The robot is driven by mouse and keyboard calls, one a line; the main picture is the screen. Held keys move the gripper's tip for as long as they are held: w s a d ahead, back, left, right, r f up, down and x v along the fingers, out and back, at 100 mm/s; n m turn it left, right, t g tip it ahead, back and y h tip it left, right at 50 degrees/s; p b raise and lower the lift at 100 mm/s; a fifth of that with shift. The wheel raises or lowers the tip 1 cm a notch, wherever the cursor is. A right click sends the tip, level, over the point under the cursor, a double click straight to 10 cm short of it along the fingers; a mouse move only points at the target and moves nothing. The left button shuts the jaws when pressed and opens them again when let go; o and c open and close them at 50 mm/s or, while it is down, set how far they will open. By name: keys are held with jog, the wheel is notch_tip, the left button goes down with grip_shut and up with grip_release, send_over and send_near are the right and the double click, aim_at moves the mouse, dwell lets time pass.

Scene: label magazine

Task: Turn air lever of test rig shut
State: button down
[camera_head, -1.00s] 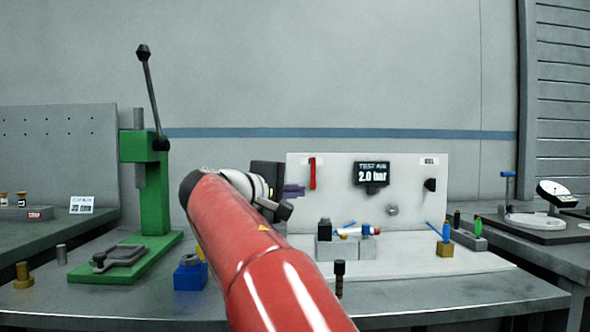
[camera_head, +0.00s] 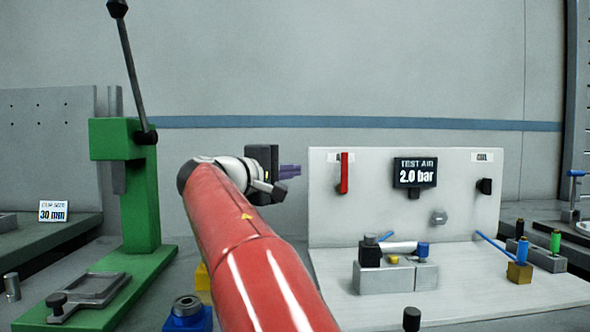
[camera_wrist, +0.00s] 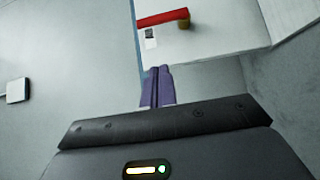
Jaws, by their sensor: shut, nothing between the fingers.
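The red air lever (camera_head: 344,174) hangs straight down on the white back panel of the test rig (camera_head: 450,215), near its upper left corner. The display (camera_head: 415,172) beside it reads TEST AIR 2.0 bar. My gripper (camera_head: 291,171) is in the air to the left of the lever and apart from it. Its purple fingers are shut and empty. In the wrist view the fingers (camera_wrist: 157,86) point toward the panel, and the red lever (camera_wrist: 163,18) lies above them with a brass pivot at its right end.
A green press (camera_head: 135,200) with a tall handle stands at the left. A grey fixture (camera_head: 395,277) with a white cylinder sits on the rig's base. A blue block (camera_head: 187,314) is at the front. The air around my gripper is clear of other objects.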

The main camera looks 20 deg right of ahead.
aim_at(343, 173)
jog(key=w+d+p, duration=0.1)
jog(key=w+d, duration=0.1)
jog(key=d, duration=0.8)
jog(key=shift+w+d+p, duration=0.25)
jog(key=shift+p, duration=0.1)
jog(key=shift+s, duration=0.15)
